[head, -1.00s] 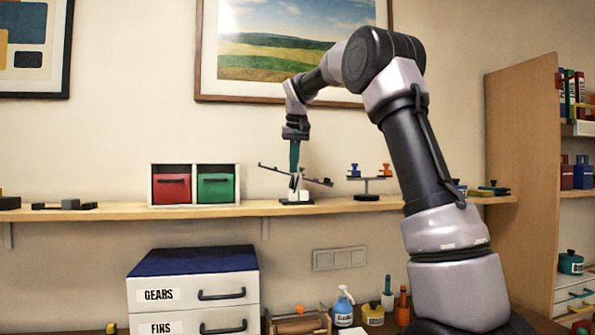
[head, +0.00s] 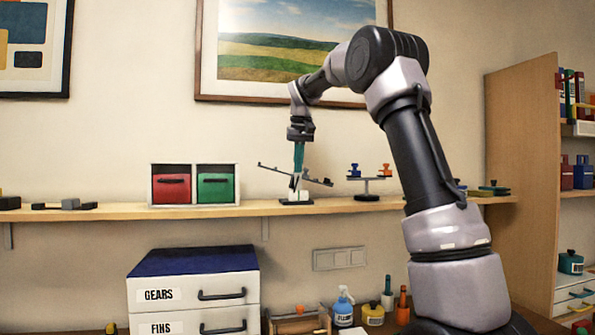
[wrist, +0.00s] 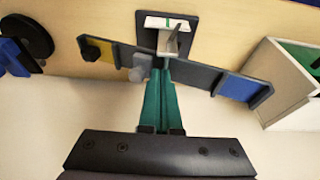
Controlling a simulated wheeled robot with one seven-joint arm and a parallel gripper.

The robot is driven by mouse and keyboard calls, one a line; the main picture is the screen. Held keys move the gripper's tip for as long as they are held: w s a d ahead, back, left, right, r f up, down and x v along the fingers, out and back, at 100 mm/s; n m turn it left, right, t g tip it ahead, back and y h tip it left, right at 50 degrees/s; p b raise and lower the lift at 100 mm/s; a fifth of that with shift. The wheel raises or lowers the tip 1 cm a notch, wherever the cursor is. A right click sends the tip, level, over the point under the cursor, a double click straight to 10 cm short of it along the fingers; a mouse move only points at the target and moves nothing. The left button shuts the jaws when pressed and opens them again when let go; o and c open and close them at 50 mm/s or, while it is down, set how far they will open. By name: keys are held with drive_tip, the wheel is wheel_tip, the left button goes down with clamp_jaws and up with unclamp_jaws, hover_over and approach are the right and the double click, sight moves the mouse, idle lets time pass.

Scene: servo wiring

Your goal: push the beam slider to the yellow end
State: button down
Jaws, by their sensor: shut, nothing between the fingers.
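The tilted beam (head: 273,168) rests on a small stand on the shelf; its right end is lower in the head view. In the wrist view the beam (wrist: 200,74) has a yellow end (wrist: 105,56) at left and a blue end (wrist: 238,88) at right. A light grey block, apparently the slider (wrist: 139,68), sits between the beam's middle and the yellow part. My gripper (head: 297,178) partly hides the beam's middle.
On the shelf (head: 110,211), a box with red and green drawers (head: 194,184) stands left of the beam. A small balance with blue and orange pieces (head: 368,181) stands close to its right. The wall is behind.

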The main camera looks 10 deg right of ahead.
drive_tip(key=shift+d+f, duration=0.2)
drive_tip(key=shift+d, duration=0.45)
drive_tip(key=shift+a+r, duration=0.2)
drive_tip(key=shift+r, duration=0.85)
drive_tip(key=shift+a+r, duration=0.2)
drive_tip(key=shift+r, duration=0.85)
drive_tip(key=shift+a+r, duration=0.2)
drive_tip(key=shift+r, duration=0.85)
